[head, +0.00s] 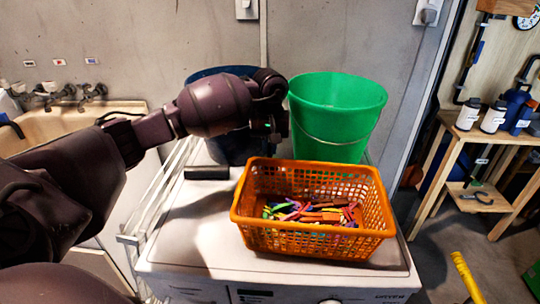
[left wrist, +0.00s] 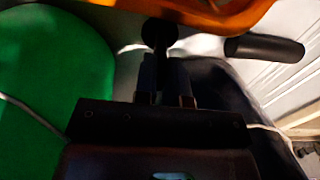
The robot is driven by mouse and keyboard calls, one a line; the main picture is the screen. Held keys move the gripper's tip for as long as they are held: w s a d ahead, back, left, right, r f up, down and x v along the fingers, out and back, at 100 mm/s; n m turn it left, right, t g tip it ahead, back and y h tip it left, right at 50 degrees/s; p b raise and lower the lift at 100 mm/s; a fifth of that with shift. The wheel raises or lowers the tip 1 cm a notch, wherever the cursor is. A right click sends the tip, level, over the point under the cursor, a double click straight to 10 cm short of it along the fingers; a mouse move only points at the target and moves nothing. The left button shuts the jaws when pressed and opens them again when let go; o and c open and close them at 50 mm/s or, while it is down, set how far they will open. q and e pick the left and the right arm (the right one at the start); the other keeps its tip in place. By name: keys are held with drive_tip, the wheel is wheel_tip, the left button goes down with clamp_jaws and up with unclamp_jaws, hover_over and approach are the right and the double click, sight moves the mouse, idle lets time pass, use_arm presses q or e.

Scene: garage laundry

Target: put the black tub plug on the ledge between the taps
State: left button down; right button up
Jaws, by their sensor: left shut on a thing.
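My left gripper (head: 274,138) points down between the dark blue bucket and the green bucket, behind the orange basket. In the left wrist view its fingers (left wrist: 160,72) are shut on a small round black thing, which looks like the tub plug (left wrist: 159,33). The plug cannot be made out in the head view. The taps (head: 68,92) are on the wall side of the beige tub (head: 60,122) at the far left. The ledge between them is small and partly hard to make out. My right gripper is not in view.
The orange basket (head: 310,246) holds colourful pegs on the white machine (head: 185,240). The green bucket (head: 335,105) and dark blue bucket (head: 228,149) stand behind it. A black cylinder (head: 207,173) lies left of the basket. A white rack (head: 160,190) stands between machine and tub.

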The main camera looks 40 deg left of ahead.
sight(270, 156)
use_arm(q)
drive_tip(key=shift+f, duration=1.55)
drive_tip(key=shift+f, duration=0.15)
drive_tip(key=c, duration=1.2)
unclamp_jaws()
